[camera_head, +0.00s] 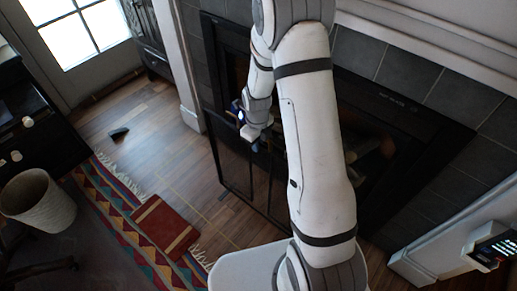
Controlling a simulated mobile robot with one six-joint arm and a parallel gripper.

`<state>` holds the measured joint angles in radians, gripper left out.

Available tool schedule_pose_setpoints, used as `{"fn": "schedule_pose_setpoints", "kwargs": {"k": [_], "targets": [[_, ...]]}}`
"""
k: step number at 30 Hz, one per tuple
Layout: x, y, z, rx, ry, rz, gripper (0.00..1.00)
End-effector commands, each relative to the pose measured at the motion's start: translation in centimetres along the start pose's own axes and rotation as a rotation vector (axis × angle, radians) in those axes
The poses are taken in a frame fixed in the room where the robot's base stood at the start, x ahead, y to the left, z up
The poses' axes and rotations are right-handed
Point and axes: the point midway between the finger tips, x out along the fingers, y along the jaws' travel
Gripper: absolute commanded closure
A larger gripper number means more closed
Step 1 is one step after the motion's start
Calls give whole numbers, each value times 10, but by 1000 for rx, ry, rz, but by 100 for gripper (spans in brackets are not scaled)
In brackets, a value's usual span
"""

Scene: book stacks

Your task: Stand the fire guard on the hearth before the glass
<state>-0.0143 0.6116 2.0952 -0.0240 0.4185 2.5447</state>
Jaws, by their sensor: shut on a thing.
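The fire guard (236,170) is a dark mesh panel in a thin black frame. It looks upright, in front of the left part of the fireplace (425,125). My gripper (252,140) is at the guard's top edge and shut on it; the fingertips are small and partly dark against the guard. The fireplace has a black surround, and a pale log shape shows in its opening to the right of my arm. My arm hides the middle of the opening and part of the guard. I cannot tell whether the guard's lower edge touches the floor or hearth.
A red book (165,227) lies on the patterned rug (110,190). A small dark object (119,134) lies on the wooden floor. A pale wastebasket (38,200) stands at the left. A device with a lit screen (492,248) is at lower right.

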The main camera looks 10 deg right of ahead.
Motion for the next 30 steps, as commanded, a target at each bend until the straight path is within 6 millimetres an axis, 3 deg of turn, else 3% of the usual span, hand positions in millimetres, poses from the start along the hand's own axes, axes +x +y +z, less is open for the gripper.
{"fn": "schedule_pose_setpoints", "kwargs": {"k": [8, 17, 29, 30], "targets": [[16, -1, 1, 1, -4, -3, 100], [48, -1, 0, 2, -3, -3, 100], [53, -1, 0, 3, -4, -3, 100], [53, 0, -1, 3, -1, -1, 84]]}}
